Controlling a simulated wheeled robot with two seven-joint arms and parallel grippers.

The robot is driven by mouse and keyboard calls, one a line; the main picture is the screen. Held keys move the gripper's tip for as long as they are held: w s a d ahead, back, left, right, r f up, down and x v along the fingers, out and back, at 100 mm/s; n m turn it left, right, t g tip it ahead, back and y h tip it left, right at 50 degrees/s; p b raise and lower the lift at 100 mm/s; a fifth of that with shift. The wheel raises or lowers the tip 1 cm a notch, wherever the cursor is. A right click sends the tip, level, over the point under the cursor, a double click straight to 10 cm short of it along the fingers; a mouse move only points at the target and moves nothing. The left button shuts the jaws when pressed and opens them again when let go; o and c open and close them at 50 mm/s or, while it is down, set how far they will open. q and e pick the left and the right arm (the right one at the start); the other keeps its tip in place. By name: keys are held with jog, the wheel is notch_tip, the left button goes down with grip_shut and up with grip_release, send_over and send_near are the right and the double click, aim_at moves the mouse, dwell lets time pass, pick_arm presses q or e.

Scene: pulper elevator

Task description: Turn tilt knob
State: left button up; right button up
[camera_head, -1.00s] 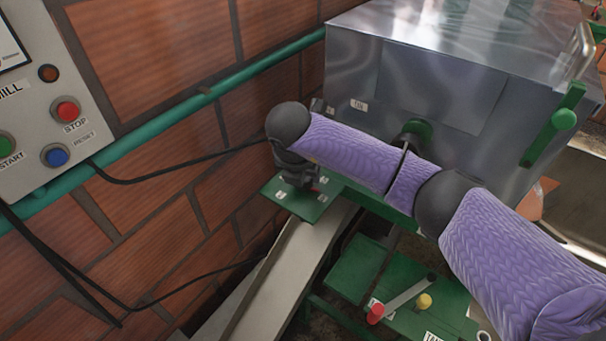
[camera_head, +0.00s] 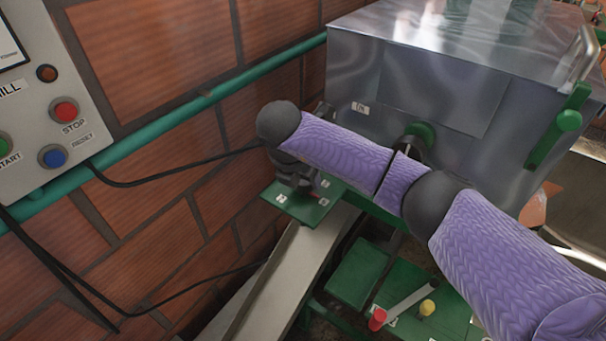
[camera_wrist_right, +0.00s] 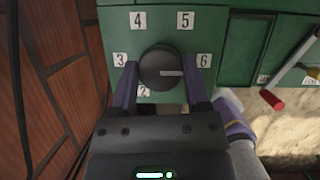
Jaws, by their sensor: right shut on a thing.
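The tilt knob (camera_wrist_right: 160,69) is a round black knob with a white pointer line. In the right wrist view the line points right, towards the 6. The knob sits on a green plate (camera_wrist_right: 222,44) with white number labels around it; 2, 3, 4, 5 and 6 show, the 2 partly covered. My right gripper (camera_wrist_right: 161,74) is shut on the knob, one finger on each side. In the head view my right gripper (camera_head: 295,180) is at the green plate (camera_head: 308,206), and my arm hides the knob. My left gripper is not in view.
A grey control panel (camera_head: 90,85) with several buttons is at left on the brick wall (camera_head: 150,60). A metal box (camera_head: 440,90) stands behind my right arm. A lever with a red tip (camera_head: 377,318) and a yellow knob (camera_head: 427,307) are in front.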

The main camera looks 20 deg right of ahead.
jog(key=o, duration=1.3)
jog(key=v, duration=1)
